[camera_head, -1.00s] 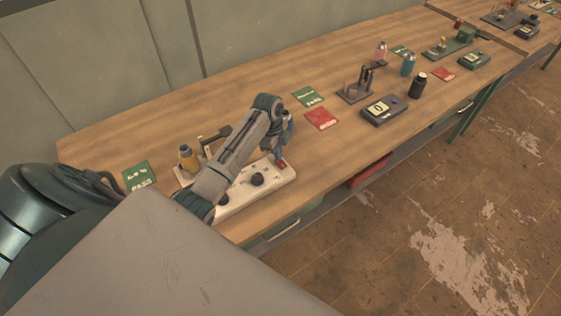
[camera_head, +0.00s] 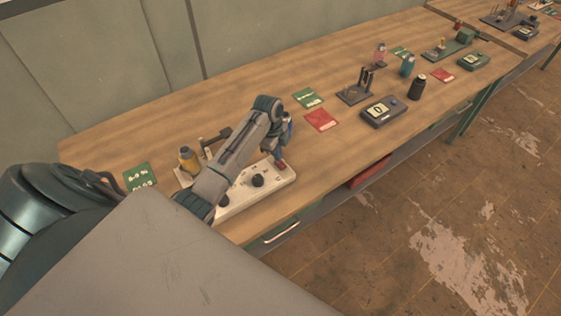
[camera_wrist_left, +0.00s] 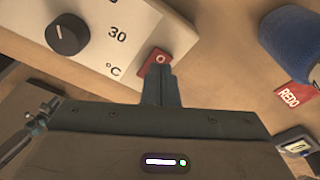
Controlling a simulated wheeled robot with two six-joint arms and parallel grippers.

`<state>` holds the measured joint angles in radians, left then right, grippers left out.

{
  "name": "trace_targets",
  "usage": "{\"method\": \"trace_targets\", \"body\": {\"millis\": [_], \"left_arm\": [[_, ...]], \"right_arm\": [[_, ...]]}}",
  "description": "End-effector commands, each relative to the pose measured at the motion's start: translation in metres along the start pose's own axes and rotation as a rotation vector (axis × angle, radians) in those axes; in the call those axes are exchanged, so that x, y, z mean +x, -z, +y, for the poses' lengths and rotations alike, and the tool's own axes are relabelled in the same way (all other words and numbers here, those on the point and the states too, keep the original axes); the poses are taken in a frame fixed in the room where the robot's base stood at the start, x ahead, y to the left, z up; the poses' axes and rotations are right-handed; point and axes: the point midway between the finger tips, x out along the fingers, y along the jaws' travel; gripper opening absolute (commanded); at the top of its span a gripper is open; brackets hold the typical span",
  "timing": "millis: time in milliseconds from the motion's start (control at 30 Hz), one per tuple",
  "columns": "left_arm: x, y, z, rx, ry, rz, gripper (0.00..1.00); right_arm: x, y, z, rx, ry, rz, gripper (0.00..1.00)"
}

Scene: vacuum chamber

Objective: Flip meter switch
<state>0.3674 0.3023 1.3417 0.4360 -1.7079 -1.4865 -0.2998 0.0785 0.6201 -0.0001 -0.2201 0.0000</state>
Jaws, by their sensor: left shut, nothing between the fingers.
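The meter is a cream box with dark knobs (camera_head: 240,192) on the near part of the bench. In the left wrist view its panel (camera_wrist_left: 95,22) shows a black knob, "30" and "°C". A red rocker switch (camera_wrist_left: 160,57) marked "O" sits near the panel's edge; it also shows in the head view (camera_head: 281,167). My left gripper (camera_wrist_left: 161,72) is shut and empty, its fingertips right at the switch and covering its lower part. I cannot tell whether they touch it. In the head view the gripper (camera_head: 277,155) is over the meter's right end.
A blue item (camera_wrist_left: 292,45) stands near the gripper. Red card (camera_head: 321,120), green card (camera_head: 308,98) and another meter (camera_head: 383,111) are farther right.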

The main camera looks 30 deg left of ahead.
Motion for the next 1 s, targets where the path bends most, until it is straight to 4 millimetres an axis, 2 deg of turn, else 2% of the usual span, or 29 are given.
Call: {"method": "trace_targets", "body": {"millis": [33, 133, 400, 700, 1000], "left_arm": [[-0.009, 0.001, 0.0, 0.0, 0.0, 0.0, 0.0], [-0.017, 0.003, 0.0, 0.0, 0.0, 0.0, 0.0], [-0.036, 0.005, 0.0, 0.0, 0.0, -0.001, 0.0], [-0.056, 0.008, -0.001, 0.0, 0.002, 0.0, 0.0], [-0.057, 0.009, 0.0, 0.0, 0.0, 0.0, 0.0]], "right_arm": [[-0.009, 0.001, 0.0, 0.0, 0.001, 0.0, 0.36], [-0.017, 0.002, 0.001, 0.0, 0.001, 0.0, 0.36], [-0.028, 0.003, 0.002, 0.0, 0.0, 0.0, 0.36], [-0.026, 0.002, 0.002, 0.0, 0.0, 0.0, 0.36], [-0.026, 0.002, 0.004, -0.001, -0.002, 0.0, 0.36]]}}
